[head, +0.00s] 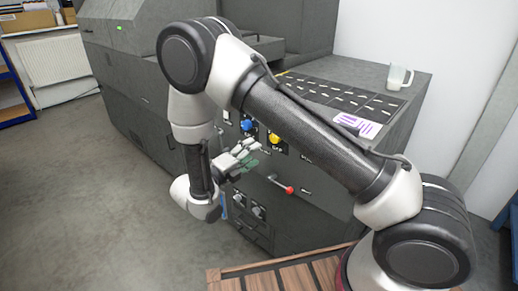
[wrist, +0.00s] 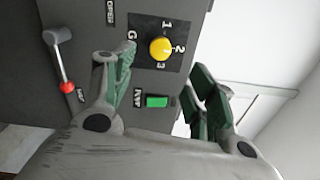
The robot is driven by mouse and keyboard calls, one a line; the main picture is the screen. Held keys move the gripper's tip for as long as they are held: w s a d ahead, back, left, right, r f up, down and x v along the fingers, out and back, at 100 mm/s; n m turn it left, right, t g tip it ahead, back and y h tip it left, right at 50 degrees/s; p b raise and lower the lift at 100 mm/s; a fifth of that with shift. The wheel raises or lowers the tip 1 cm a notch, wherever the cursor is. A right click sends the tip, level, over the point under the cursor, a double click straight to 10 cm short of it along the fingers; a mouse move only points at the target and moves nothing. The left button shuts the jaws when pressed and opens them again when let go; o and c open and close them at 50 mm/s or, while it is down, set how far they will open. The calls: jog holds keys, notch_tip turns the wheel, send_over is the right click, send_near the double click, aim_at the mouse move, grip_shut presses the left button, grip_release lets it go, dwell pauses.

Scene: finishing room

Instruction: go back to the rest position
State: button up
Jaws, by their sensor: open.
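My gripper (head: 243,157) is in front of the control panel of a large grey machine (head: 310,165), at the middle of the head view. In the wrist view my gripper (wrist: 164,65) has its two green-padded fingers spread apart with nothing between them. The yellow knob also shows in the head view (head: 274,138), next to a blue knob (head: 247,125). I cannot tell whether a fingertip touches the panel.
A red-tipped lever (head: 289,190) sticks out of the panel right of my gripper. A clear jug (head: 399,77) and a purple-and-white sheet (head: 357,125) are on the machine's top. A slatted wooden platform (head: 275,277) is in front. The grey floor at left is clear.

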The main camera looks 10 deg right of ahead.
jog(key=shift+s+a, duration=0.2)
jog(key=shift+a, duration=0.1)
jog(key=s+d+f+m+g, duration=0.3)
jog(key=s+d+m+g, duration=0.25)
jog(key=m, duration=0.45)
jog(key=s+d+r+m+y, duration=0.7)
jog(key=s+d+r+m, duration=0.2)
jog(key=s+r+m, duration=0.2)
jog(key=s+d+r+m+y, duration=0.7)
jog(key=s+d+r+m, duration=0.3)
jog(key=r+m, duration=0.6)
jog(key=m, duration=0.4)
jog(key=shift+s+g+y, duration=0.35)
jog(key=shift+y, duration=0.05)
